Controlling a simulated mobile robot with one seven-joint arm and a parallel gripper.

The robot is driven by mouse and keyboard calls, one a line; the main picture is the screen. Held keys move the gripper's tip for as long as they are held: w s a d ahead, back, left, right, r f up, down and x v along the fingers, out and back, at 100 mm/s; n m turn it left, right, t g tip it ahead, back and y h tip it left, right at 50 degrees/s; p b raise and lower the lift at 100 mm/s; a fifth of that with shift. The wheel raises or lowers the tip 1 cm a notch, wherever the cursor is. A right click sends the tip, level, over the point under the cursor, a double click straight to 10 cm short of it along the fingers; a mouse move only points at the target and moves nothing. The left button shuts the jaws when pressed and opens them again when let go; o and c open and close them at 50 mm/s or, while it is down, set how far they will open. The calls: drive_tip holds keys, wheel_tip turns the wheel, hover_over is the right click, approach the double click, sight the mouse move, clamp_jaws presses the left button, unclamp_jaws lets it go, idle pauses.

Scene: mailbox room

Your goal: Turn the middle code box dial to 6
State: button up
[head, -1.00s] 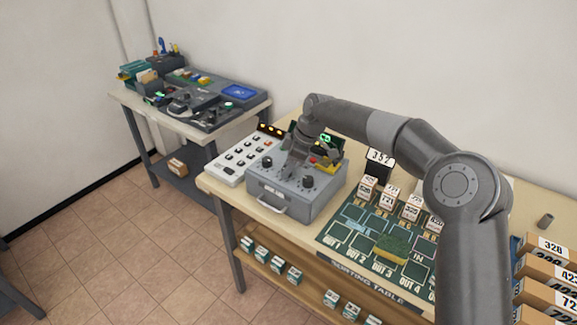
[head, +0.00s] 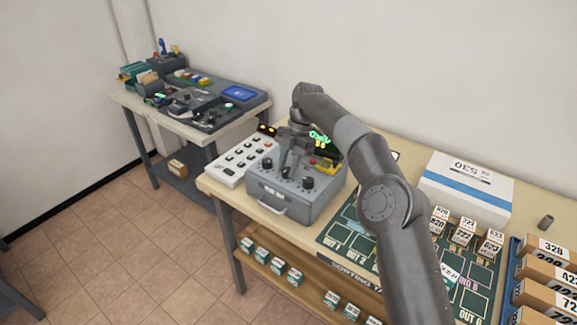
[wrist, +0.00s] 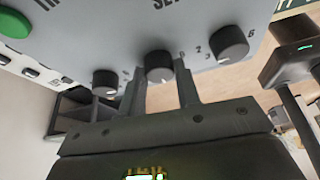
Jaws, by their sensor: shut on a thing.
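The grey code box (head: 285,200) stands on the table in the head view, with a row of dark dials on its top. My gripper (wrist: 162,95) is shut on the middle dial (wrist: 159,66), with one finger on each side of it. In the wrist view a neighbouring dial (wrist: 104,83) is at the left and another (wrist: 229,44) at the right, both free of the fingers. Numbers are printed around the dials, among them a 6 by the right one. The middle dial's pointer setting cannot be read clearly. In the head view my gripper (head: 290,165) points down over the box.
A white button panel (head: 243,162) lies left of the box. A dark display with green characters (head: 320,138) stands behind it. The green sorting mat (head: 342,232) with small numbered boxes and a large white box (head: 466,188) are at the right. My arm passes over the mat.

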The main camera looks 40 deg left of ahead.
drive_tip(key=shift+a+n+h, duration=0.1)
drive_tip(key=shift+n+h, duration=0.4)
drive_tip(key=shift+n, duration=1.3)
drive_tip(key=o, duration=1)
drive_tip(key=shift+m, duration=0.3)
